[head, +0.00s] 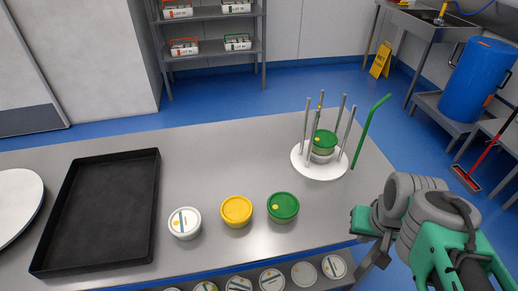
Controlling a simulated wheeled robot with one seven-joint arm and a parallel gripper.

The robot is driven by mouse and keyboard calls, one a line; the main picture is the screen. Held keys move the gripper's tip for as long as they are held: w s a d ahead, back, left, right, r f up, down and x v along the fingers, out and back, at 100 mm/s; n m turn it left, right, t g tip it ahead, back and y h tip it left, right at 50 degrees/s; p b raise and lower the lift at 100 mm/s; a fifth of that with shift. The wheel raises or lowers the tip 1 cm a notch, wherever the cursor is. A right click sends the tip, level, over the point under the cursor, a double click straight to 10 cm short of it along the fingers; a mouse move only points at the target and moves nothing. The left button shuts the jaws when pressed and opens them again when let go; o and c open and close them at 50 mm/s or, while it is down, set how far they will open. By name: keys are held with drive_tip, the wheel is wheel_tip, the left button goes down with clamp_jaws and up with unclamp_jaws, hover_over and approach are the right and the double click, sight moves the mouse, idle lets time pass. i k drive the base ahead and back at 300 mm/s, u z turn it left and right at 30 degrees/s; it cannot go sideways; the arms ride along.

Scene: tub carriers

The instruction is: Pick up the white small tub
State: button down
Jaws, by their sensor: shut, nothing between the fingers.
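The white small tub (184,223) stands upright on the grey table, with a white lid carrying a printed label. It is left of a yellow tub (236,211) and a green tub (283,207), with small gaps between them. My gripper (364,266) is shut and empty at the table's right front edge, well to the right of the white tub and apart from it. My own arm partly hides it, and its fingertips are small in the picture.
A black tray (102,213) lies empty on the left. A white round carrier (299,163) with upright rods and a green handle holds green-lidded tubs at the right. Several tubs, some white-lidded (271,279), sit below the front edge. The table behind the row is clear.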

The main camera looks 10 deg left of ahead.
sight(185, 223)
drive_tip(key=u, duration=2.8)
drive_tip(key=k, duration=1.25)
drive_tip(key=u, duration=0.65)
drive_tip(key=i, duration=1.35)
drive_tip(key=u, duration=0.1)
